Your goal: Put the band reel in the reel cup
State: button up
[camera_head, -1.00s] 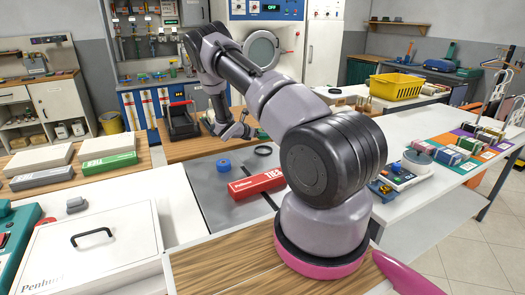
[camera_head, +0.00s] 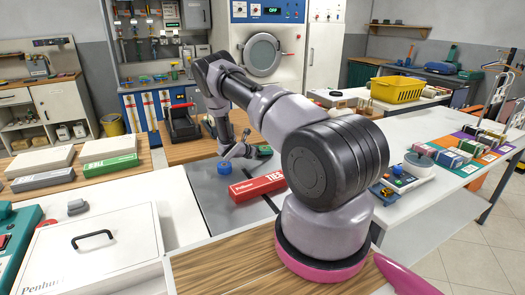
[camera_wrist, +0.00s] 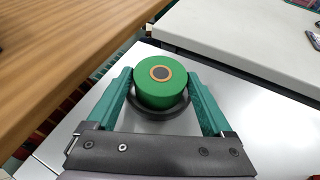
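The band reel is a green cylinder (camera_wrist: 160,88) with an orange ring and a dark centre on its top face. In the wrist view it sits between the two teal fingers of my gripper (camera_wrist: 160,80), which appear to press on its sides. A dark round rim, apparently the reel cup (camera_wrist: 160,113), shows just under the reel's near side. I cannot tell whether the reel is inside the rim or just above it.
A blue round object (camera_head: 224,168) stands on the grey mat (camera_head: 208,190) just nearer than my gripper. A red box (camera_head: 257,186) lies closer still.

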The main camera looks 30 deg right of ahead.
jog(key=shift+o, duration=0.2)
jog(key=shift+r, duration=0.1)
jog(key=shift+a+r, duration=0.15)
jog(key=shift+a, duration=0.1)
jog(key=v, duration=1.1)
jog(key=shift+s+a, duration=0.1)
jog(key=shift+s, duration=0.15)
jog(key=s+a+r+m+g+y, duration=0.1)
jog(key=s+r+m+y, duration=0.1)
jog(key=s+r+m, duration=0.5)
jog(key=s+r+m+g+y, duration=0.2)
jog(key=s+r+m, duration=0.1)
jog(key=r, duration=0.9)
jog(key=s+a+r+m+g+y, duration=0.1)
jog(key=s+r+m+y, duration=0.1)
jog(key=s+r+m, duration=0.5)
jog(key=s+a+r+m+t+y, duration=0.3)
jog(key=s+a+r, duration=0.3)
jog(key=s+r, duration=0.3)
jog(key=s+a+r+m+t+y, duration=0.3)
jog(key=s+a+r+m+y, duration=0.2)
jog(key=s+r, duration=0.4)
jog(key=shift+s+a+r+m+y, duration=0.35)
jog(key=shift+s+a+m, duration=0.6)
jog(key=shift+s, duration=1)
jog(key=shift+a, duration=0.1)
